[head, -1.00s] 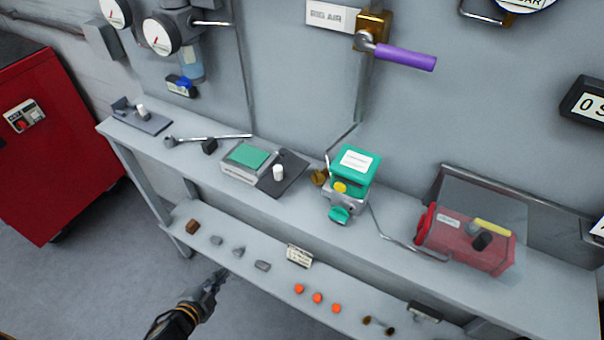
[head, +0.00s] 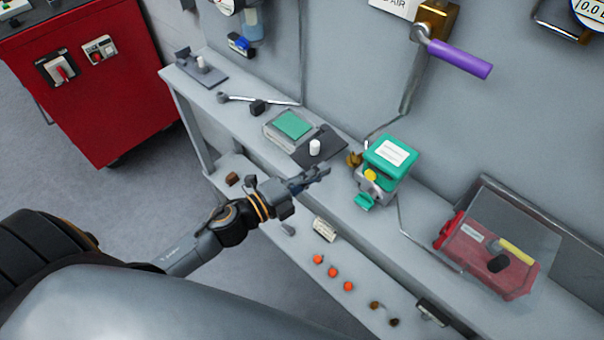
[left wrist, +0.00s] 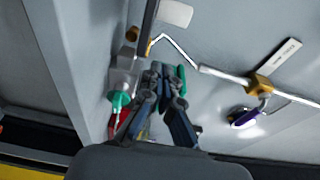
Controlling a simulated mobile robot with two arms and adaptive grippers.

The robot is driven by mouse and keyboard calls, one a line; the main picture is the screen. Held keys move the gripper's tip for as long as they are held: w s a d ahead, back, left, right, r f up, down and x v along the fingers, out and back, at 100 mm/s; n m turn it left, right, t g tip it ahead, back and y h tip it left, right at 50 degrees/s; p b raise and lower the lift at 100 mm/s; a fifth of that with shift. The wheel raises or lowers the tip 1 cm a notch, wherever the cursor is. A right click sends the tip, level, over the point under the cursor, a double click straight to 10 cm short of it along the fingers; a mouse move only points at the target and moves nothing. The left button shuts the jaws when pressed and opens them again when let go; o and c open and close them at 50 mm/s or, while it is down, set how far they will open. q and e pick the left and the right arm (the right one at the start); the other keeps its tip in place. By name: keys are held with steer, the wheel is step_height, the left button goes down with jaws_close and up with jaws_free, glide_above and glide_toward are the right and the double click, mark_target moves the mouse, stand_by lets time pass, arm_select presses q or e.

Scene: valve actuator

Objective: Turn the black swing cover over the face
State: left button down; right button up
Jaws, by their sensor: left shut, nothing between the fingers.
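The black swing cover (head: 328,153) is a dark flat plate with a white knob (head: 314,147). In the head view it lies to the right of a grey block (head: 272,140) with a green face (head: 293,124). The green face is uncovered. My left gripper (head: 325,171) is shut and empty, in front of the cover near the bench's front edge, with its tips pointing right. No contact with the cover shows. The left wrist view shows the fingers (left wrist: 168,72) close together, with green partly hidden behind them. My right gripper is not in view.
A green-topped valve actuator (head: 388,155) stands right of the cover. A red box (head: 475,260) under a clear cover is farther right. The lower shelf holds orange pieces (head: 333,271) and a label (head: 325,230). A red cabinet (head: 90,100) stands at the left.

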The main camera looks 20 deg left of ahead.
mark_target(311, 162)
arm_select(q)
steer(key=x, duration=0.2)
steer(key=p+x, duration=0.1)
steer(key=shift+w+d+r, duration=0.2)
steer(key=shift+w+r, duration=0.05)
steer(key=shift+w, duration=0.05)
steer(key=a, duration=0.2)
steer(key=shift+w+a+f, duration=0.2)
steer(key=shift+a, duration=0.1)
steer(key=shift+a+p, duration=0.35)
steer(key=shift+a, duration=0.4)
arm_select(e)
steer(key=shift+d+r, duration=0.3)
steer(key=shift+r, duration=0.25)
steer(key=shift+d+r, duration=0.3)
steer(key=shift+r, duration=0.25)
arm_select(q)
steer(key=shift+f, duration=0.1)
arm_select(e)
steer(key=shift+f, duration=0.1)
arm_select(q)
steer(key=shift+a+m+g+h+b, duration=0.3)
steer(key=shift+a+m+h+b, duration=0.15)
steer(key=shift+h, duration=0.15)
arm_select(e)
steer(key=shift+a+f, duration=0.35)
